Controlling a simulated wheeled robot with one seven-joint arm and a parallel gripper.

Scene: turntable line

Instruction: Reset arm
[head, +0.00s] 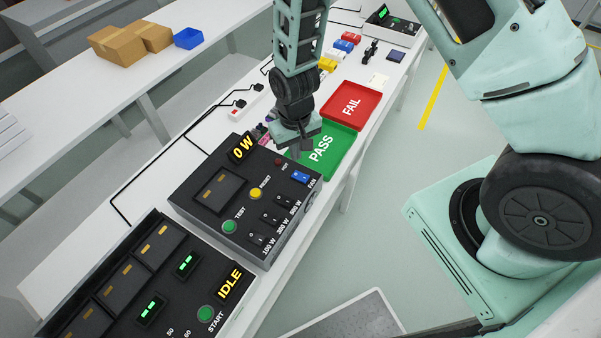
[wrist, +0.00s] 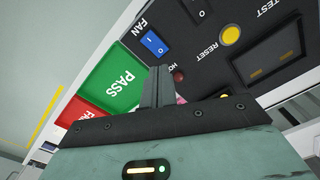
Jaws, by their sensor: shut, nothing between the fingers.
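My gripper (head: 301,150) is over the far edge of the dark test box (head: 205,238), beside the green PASS tray. Its fingers (wrist: 157,86) are shut and empty in the wrist view. The box has a display reading 0 W (head: 242,148), a green TEST button (head: 229,226), a yellow RESET button (head: 256,193), a blue FAN switch (head: 300,177) and several black watt switches (head: 268,221). In the wrist view, the FAN switch (wrist: 154,43) and RESET button (wrist: 231,35) lie beyond the fingers.
A green PASS tray (head: 340,158) and red FAIL tray (head: 352,104) sit behind the box. A nearer panel reads IDLE (head: 230,281) with a START button (head: 205,314). Cardboard boxes (head: 117,44) and a blue bin (head: 188,38) stand on another table.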

